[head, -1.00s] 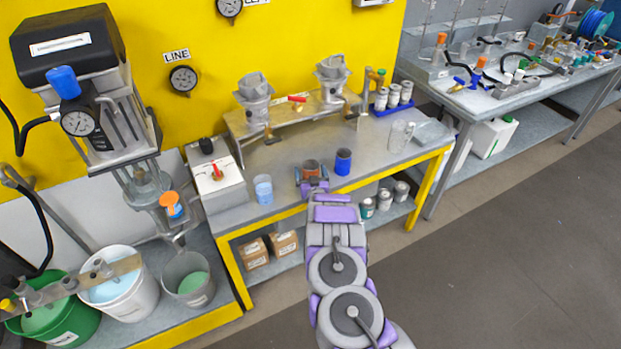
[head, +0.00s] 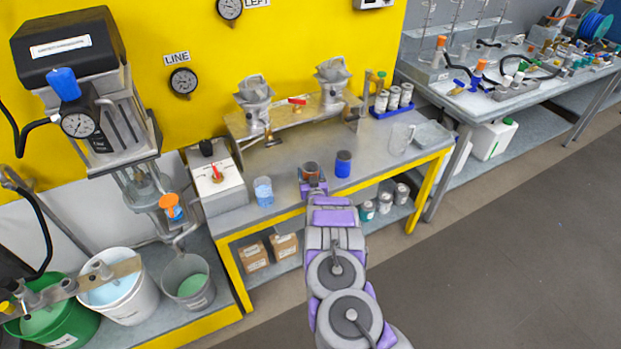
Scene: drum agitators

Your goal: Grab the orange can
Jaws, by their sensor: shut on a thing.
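The orange can (head: 311,167) stands at the front of the grey-topped bench, with its dark open top and orange-brown side partly showing. My gripper (head: 312,178) reaches it from the front and is shut on it. My purple and grey arm hides the lower front of the can. I cannot tell whether the can touches the bench top.
A blue can (head: 343,163) stands close on the right and a clear beaker of light blue liquid (head: 264,191) on the left. A white box with a red handle (head: 213,178) is further left. Glass beakers (head: 401,138) stand at the right of the yellow-edged bench (head: 287,160).

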